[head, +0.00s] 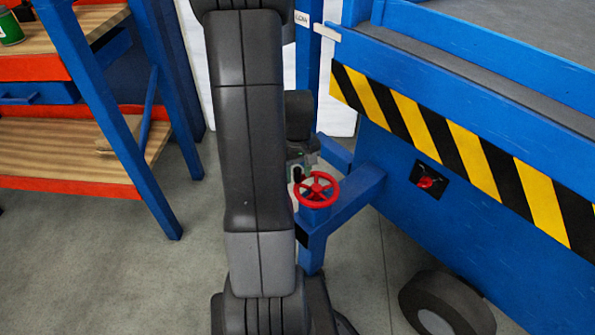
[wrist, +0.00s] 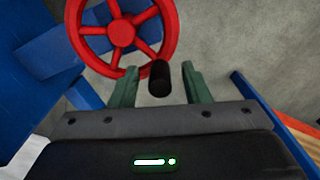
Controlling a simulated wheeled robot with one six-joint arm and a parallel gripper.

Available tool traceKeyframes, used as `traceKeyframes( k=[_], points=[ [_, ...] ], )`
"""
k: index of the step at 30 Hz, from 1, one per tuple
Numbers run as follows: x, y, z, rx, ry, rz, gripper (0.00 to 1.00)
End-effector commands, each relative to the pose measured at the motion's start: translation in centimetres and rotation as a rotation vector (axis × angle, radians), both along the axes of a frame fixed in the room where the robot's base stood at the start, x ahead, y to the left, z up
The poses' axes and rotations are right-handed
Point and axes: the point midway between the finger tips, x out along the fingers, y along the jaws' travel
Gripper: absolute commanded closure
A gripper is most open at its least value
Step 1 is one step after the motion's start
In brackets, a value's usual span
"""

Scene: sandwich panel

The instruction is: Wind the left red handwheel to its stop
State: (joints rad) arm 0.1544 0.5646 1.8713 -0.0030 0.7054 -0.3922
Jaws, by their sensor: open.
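The red handwheel (head: 317,189) with several spokes sits on top of a blue post, right of my arm in the head view. In the wrist view the handwheel (wrist: 121,33) fills the top left. Its black crank knob (wrist: 159,78) stands at the rim's lower right. My gripper (wrist: 160,80) is open, with one green finger on each side of the knob. I cannot tell whether either finger touches it. In the head view my gripper (head: 298,172) is partly hidden behind my arm, close to the wheel's rim.
A second red handle (head: 426,183) is on a black plate on the blue side panel at right. A yellow-black striped rail (head: 460,150) runs above it. A black tyre (head: 445,305) is at lower right. A wooden-shelved workbench (head: 75,150) stands at left. Grey floor lies between.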

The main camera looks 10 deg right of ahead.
Motion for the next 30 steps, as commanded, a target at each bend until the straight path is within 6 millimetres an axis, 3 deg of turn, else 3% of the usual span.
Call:
traceKeyframes(
  k=[2,8,18,30],
  points=[
    [0.0,0.0,0.0,0.0,0.0,0.0,0.59],
    [0.0,0.0,0.0,0.0,0.0,0.0,0.99],
    [0.3,-0.1,0.1,-0.001,-0.001,-0.044,1.0],
    [1.4,-1.1,0.1,-0.001,-0.002,-0.3,1.0]
  ],
)
